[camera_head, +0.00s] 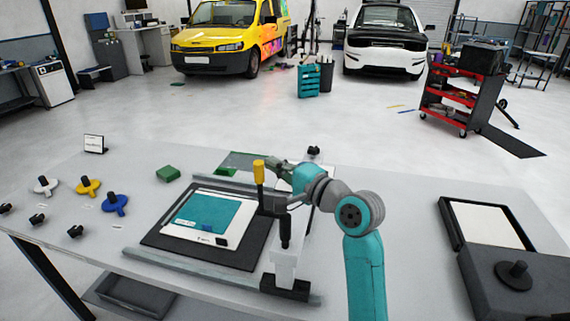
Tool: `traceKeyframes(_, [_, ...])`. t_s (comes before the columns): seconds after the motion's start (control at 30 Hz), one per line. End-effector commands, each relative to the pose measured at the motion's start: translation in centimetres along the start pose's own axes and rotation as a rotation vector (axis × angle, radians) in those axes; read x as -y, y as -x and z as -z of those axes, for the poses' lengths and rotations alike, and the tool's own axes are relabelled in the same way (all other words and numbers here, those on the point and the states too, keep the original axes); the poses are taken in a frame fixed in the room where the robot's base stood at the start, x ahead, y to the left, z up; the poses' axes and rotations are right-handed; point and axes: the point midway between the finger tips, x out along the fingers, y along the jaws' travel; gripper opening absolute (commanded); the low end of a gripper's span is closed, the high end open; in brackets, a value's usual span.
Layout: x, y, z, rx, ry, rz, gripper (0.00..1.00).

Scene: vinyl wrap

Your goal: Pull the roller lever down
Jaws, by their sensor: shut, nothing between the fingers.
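The roller lever has a yellow grip (259,172) on a dark shaft and stands upright above the right edge of the roller press. My gripper (273,167) is at the end of my teal arm, just right of the grip's upper part. It looks shut and holds nothing. I cannot tell whether it touches the lever. A white panel with a teal sheet (203,218) lies on the dark bed (165,238) left of the lever. The roller itself is mostly hidden.
A white post with a black handle (285,262) stands at the near right of the press. A black-framed tray (452,213) and dark box (507,290) are at the right.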

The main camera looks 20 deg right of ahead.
Motion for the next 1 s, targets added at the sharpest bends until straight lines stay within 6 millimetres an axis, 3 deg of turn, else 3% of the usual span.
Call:
traceKeyframes(0.2, [0.0,0.5,-1.5,0.001,0.000,-0.001,0.00])
traceKeyframes(0.67, [-0.1,0.8,-1.9,0.001,0.018,0.009,0.00])
traceKeyframes(1.0, [-0.1,2.3,-4.6,0.002,0.121,0.070,0.00])
